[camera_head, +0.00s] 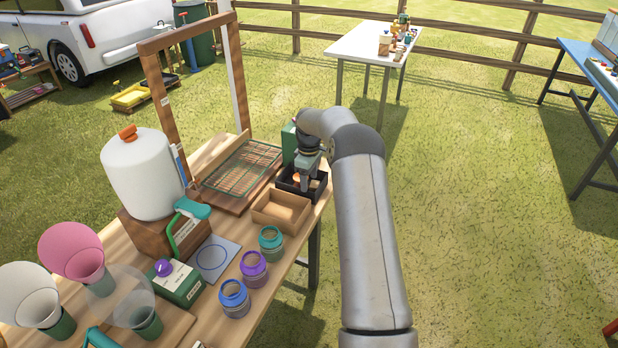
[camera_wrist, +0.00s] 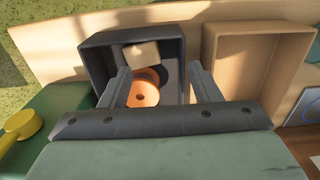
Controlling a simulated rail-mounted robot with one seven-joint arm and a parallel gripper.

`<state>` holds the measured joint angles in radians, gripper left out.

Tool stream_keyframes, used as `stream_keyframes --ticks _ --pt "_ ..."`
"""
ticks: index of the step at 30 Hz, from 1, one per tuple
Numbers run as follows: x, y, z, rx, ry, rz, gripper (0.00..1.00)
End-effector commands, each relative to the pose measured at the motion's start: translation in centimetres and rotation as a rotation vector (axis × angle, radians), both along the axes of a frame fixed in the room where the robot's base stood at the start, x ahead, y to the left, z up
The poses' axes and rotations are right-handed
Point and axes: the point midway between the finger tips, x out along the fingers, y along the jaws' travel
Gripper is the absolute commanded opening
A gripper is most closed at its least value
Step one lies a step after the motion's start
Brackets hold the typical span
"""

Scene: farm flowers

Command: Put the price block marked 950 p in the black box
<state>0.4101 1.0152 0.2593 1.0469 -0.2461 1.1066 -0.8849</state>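The black box (camera_wrist: 92,60) lies under my gripper in the wrist view. In the head view the black box (camera_head: 287,187) stands at the table's far right corner. My gripper (camera_wrist: 160,76) is open, its two fingers apart and pointing down over the box. A cream block (camera_wrist: 141,54) lies in the box near its far wall. No marking can be read on it, so I cannot tell if it is the 950 p price block. An orange round piece with a hole (camera_wrist: 144,90) shows in the box between the fingers. My gripper (camera_head: 305,172) hides part of the box in the head view.
An open brown box (camera_head: 268,221) stands beside the black box. A wire rack on a wooden board (camera_head: 243,168), several jars, a green box (camera_head: 180,283) and a white tank (camera_head: 140,175) crowd the table. Grass lies beyond its right edge.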

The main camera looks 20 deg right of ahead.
Motion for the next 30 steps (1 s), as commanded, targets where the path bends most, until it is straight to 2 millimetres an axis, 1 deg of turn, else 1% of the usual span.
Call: stream_keyframes --ticks 4,8,11,18,21,24,30 --pt "0.0 0.0 0.5 -0.001 -0.001 0.000 0.57" --pt "0.1 0.0 1.9 -0.002 -0.004 0.000 0.57" --pt "0.1 0.0 3.9 -0.001 -0.005 0.000 0.57" --pt "0.1 0.0 9.2 -0.002 -0.004 0.000 0.57" --pt "0.1 0.0 10.9 -0.001 -0.002 0.000 0.57" --pt "0.0 0.0 12.1 0.000 -0.001 0.000 0.57" --pt "0.0 0.1 13.0 0.000 0.000 0.000 0.57"
